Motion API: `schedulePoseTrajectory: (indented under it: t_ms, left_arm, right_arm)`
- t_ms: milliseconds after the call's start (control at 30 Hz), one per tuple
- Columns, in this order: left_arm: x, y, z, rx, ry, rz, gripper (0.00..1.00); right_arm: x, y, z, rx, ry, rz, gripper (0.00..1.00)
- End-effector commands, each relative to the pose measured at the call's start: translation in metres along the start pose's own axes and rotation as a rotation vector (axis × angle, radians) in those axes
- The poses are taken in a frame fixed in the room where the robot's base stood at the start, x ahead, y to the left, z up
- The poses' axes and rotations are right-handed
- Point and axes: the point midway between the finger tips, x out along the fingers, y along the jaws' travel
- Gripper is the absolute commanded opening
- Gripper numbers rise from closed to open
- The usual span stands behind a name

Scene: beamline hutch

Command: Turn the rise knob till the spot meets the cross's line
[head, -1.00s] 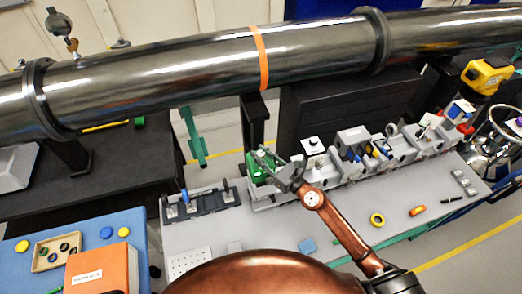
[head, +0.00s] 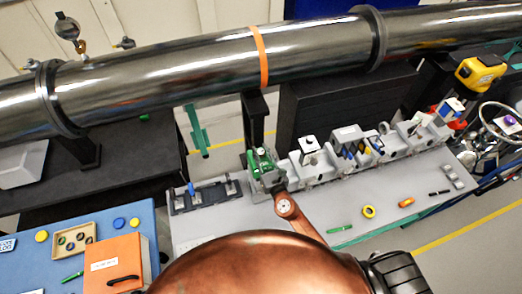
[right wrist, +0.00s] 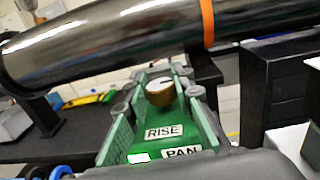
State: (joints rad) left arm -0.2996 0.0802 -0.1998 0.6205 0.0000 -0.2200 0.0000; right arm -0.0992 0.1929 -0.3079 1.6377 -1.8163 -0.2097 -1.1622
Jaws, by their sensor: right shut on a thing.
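The green mount (head: 254,163) stands at the left end of the rail of optics in the head view. In the right wrist view its green face (right wrist: 120,148) carries the labels RISE (right wrist: 164,132) and PAN (right wrist: 182,153). The brass rise knob (right wrist: 160,93) has a pale top with a dark line and stands just beyond the RISE label. My right gripper (head: 264,160) is at the mount, shut on the knob; its grey finger parts show either side of it in the right wrist view. The pan knob is hidden. I cannot make out the spot or the cross.
Several optics on grey holders (head: 350,145) line the bench right of the mount. A dark rack (head: 205,196) lies to its left. A large steel pipe (head: 180,70) crosses behind.

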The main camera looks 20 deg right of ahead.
Motion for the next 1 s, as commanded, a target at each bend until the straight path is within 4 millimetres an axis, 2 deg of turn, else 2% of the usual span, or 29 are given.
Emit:
schedulePoseTrajectory:
  t_ms: [100, 133, 367, 733, 867, 1000]
  left_arm:
    - [0.000, 0.000, 0.001, 0.000, -0.001, 0.000, 0.40]
    - [0.000, 0.000, 0.001, 0.000, -0.001, 0.000, 0.40]
    - [0.000, 0.000, 0.001, 0.000, -0.002, 0.000, 0.40]
    - [0.000, -0.001, 0.003, 0.000, -0.003, -0.001, 0.40]
    - [0.000, -0.001, 0.002, 0.000, -0.002, -0.001, 0.40]
    - [0.000, 0.000, 0.001, 0.000, -0.002, 0.000, 0.40]
  right_arm:
    - [0.000, 0.000, 0.000, 0.000, 0.000, 0.000, 0.00]
    - [0.000, 0.000, 0.000, 0.000, 0.000, 0.000, 0.24]
    - [0.000, 0.000, 0.000, 0.000, 0.000, 0.001, 0.40]
    - [-0.006, 0.000, -0.001, 0.000, 0.001, 0.001, 0.41]
    - [-0.024, -0.001, -0.001, -0.001, 0.002, 0.001, 0.41]
    - [-0.054, -0.001, -0.001, -0.003, 0.003, 0.002, 0.41]
